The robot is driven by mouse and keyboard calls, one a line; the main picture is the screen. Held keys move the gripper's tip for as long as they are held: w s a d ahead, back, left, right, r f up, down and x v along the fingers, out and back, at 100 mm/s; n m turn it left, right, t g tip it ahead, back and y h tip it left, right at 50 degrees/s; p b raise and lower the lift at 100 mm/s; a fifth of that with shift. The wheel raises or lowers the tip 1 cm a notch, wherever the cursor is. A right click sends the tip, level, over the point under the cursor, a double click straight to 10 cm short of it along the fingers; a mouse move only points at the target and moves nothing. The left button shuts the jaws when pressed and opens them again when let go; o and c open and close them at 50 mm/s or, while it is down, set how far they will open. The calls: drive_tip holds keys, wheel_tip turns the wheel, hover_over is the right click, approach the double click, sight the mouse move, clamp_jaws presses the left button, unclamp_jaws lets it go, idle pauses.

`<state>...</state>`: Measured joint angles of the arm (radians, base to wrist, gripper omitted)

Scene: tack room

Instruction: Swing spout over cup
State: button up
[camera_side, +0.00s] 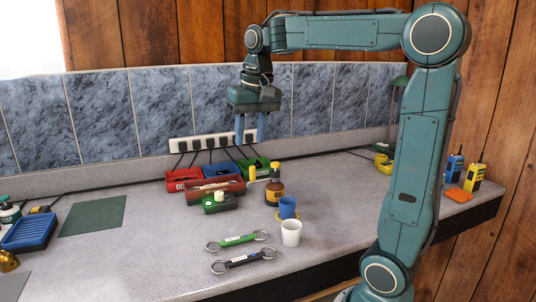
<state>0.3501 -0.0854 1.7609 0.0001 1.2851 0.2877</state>
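A brown bottle (275,191) with an orange-yellow label and a yellow top (275,166) stands upright on the bench. A thin arm, seemingly its spout, reaches left from its neck to a yellow end piece (251,173). A white cup (291,233) stands in front of the bottle. A blue cup (287,207) stands between them on a yellow ring or saucer (302,214). My gripper (251,138) points down with its two blue fingers apart and nothing between them. It hangs above the yellow end piece, clear of it.
Green (237,240) and black (243,261) tools with ring ends lie left of the white cup. A power strip (212,142) runs along the back wall.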

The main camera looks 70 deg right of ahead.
sight(252, 166)
drive_tip(key=w+d+f+m+g, duration=0.1)
drive_tip(key=w+d+m, duration=0.3)
drive_tip(key=d, duration=0.8)
drive_tip(key=shift+w+f+g+y, duration=0.3)
drive_tip(key=shift+w+g, duration=0.1)
drive_tip(key=shift+w, duration=0.4)
drive_tip(key=shift+a+f, duration=0.1)
drive_tip(key=shift+f, duration=0.05)
drive_tip(key=shift+f, duration=6.8)
clamp_jaws()
